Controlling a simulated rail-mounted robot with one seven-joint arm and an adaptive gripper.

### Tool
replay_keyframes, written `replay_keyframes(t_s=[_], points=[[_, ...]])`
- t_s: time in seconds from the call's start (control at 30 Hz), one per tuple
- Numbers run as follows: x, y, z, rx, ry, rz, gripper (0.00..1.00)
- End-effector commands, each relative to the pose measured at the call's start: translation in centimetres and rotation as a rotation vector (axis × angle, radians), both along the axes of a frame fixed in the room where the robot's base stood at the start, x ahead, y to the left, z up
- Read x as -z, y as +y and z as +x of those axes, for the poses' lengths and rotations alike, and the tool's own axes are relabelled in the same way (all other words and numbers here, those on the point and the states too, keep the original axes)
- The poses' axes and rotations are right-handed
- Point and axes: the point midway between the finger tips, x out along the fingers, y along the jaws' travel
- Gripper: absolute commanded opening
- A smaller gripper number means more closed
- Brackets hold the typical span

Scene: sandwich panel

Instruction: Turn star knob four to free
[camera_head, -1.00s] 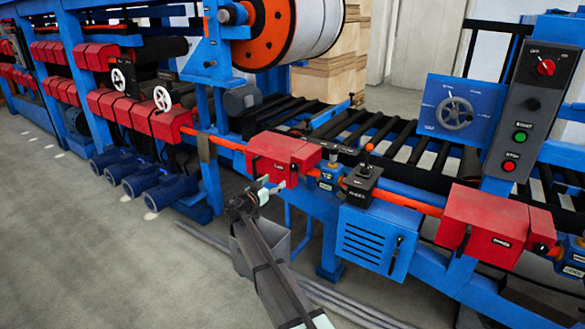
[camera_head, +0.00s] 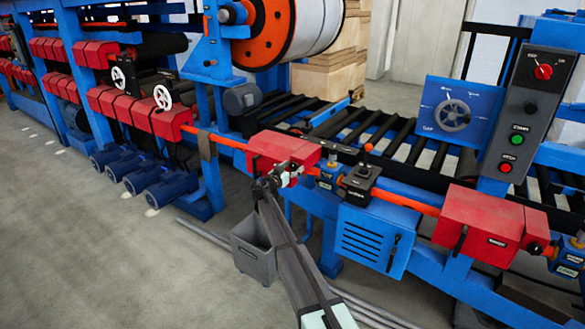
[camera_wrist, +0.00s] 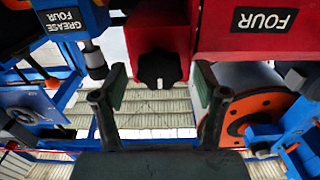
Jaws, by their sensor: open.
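Star knob four is a black lobed knob (camera_wrist: 158,68) under a red housing labelled FOUR (camera_wrist: 220,30) in the wrist view, which is upside down. My gripper (camera_wrist: 160,82) is open, with one finger on each side of the knob in the picture. A gap shows between the knob and each finger; I cannot tell the exact depth between them. In the head view my gripper (camera_head: 284,174) is at the front of the red housing (camera_head: 287,147) and hides the knob. A white mark shows on the knob's end.
A plate labelled GREASE FOUR (camera_wrist: 62,20) and a dark cylindrical fitting (camera_wrist: 95,62) are beside the knob. In the head view a grey bin (camera_head: 250,252) stands below my arm. A lever box (camera_head: 360,183) and blue cabinet (camera_head: 362,240) are to the right.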

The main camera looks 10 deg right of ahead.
Motion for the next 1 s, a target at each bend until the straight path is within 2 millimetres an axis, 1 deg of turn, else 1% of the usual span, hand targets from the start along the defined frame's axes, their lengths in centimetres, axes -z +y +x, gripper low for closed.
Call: replay_keyframes(t_s=[0.17, 0.27, 0.3, 0.33, 0.73, 1.0], points=[[0.01, -0.01, -0.02, 0.0, 0.0, 0.0, 0.72], [0.01, 0.0, -0.03, 0.0, 0.0, 0.0, 0.4], [0.01, -0.01, -0.03, 0.0, 0.0, 0.0, 0.26], [0.0, -0.01, -0.02, 0.0, 0.0, 0.0, 0.16], [0.16, 0.0, 0.0, 0.0, 0.021, -0.024, 0.14], [0.54, 0.05, 0.03, 0.0, 0.116, -0.131, 0.14]])
